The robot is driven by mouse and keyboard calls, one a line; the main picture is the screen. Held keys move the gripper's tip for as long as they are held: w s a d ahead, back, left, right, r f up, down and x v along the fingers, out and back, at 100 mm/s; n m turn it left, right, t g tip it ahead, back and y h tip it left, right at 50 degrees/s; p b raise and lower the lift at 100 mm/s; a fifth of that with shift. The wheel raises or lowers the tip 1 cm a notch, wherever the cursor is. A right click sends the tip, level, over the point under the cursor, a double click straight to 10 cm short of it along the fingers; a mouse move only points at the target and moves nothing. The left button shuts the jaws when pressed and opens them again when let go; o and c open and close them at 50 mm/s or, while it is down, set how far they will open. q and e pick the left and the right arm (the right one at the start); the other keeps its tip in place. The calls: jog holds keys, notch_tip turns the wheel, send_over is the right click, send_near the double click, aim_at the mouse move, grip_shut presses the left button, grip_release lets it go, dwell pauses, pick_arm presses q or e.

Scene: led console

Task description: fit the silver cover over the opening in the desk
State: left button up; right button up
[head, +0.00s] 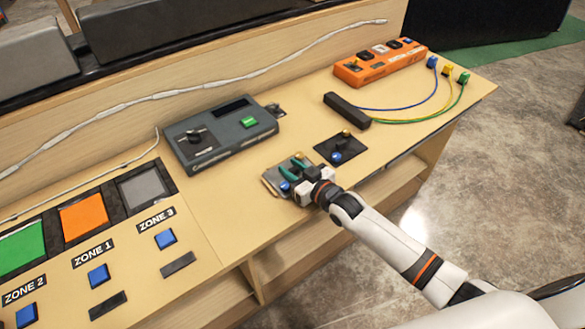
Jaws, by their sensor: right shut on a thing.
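The silver cover (271,181) is a small, flat, greyish plate at the front middle of the desk, with green parts and a blue knob on or over it. My right gripper (302,180) is shut on it and hides its right side. I cannot tell whether the cover touches the desk or is held just above it. A dark square in the desk (323,152), which looks like the opening, lies just to the right and behind, with a gold and a blue knob at its edge. The cover is beside this square, not over it. My left gripper is not in view.
A grey box with a dial (222,136) stands behind the cover. Coloured zone panels (84,216) and blue buttons are at the left. The desk's front right surface is clear.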

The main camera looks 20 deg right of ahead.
jog(key=o, duration=1.1)
jog(key=shift+o, duration=0.6)
jog(key=shift+f, duration=0.1)
jog(key=shift+s+d, duration=0.15)
jog(key=shift+s, duration=0.35)
jog(key=v, duration=1.1)
jog(key=shift+d, duration=0.1)
